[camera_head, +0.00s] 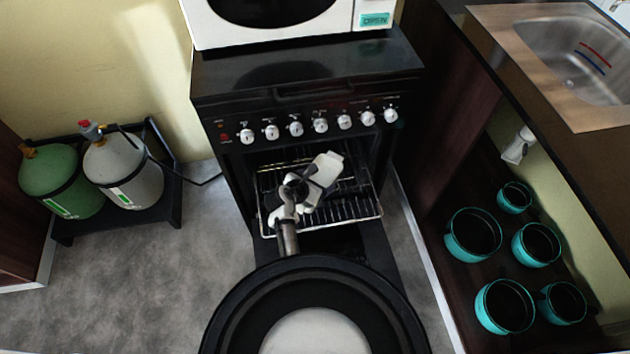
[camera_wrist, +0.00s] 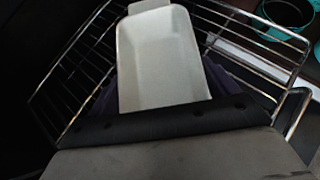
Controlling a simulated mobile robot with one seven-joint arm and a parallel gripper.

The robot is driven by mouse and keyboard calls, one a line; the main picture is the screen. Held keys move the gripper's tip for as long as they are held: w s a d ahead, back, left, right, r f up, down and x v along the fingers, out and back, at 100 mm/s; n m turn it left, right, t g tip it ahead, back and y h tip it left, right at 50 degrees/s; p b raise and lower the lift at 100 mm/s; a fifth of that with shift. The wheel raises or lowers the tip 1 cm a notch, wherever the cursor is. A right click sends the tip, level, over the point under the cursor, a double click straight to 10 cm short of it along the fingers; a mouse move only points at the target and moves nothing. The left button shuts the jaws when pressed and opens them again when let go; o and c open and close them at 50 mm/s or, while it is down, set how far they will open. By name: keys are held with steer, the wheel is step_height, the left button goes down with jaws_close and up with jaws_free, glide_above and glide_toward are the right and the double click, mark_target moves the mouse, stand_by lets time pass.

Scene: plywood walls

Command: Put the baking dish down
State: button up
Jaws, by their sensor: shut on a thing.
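The baking dish (camera_head: 326,169) is white and rectangular with a small end tab. My gripper (camera_head: 299,191) is shut on its near end, over the oven rack (camera_head: 340,212). In the wrist view the dish (camera_wrist: 162,58) extends away from my gripper (camera_wrist: 170,118), with the rack wires (camera_wrist: 262,62) around and below it. The near end of the dish is hidden by my gripper. I cannot tell whether the dish touches the rack.
The black oven (camera_head: 305,95) is open, with a white microwave (camera_head: 270,22) on top. Gas cylinders (camera_head: 125,168) stand at the left. Teal pots (camera_head: 472,235) sit on a shelf at the right, below a sink (camera_head: 575,50). Grey floor at the left is clear.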

steer(key=shift+f, duration=0.15)
steer(key=o, duration=1.3)
steer(key=shift+c, duration=0.2)
steer(key=shift+r, duration=0.2)
steer(key=v, duration=1.2)
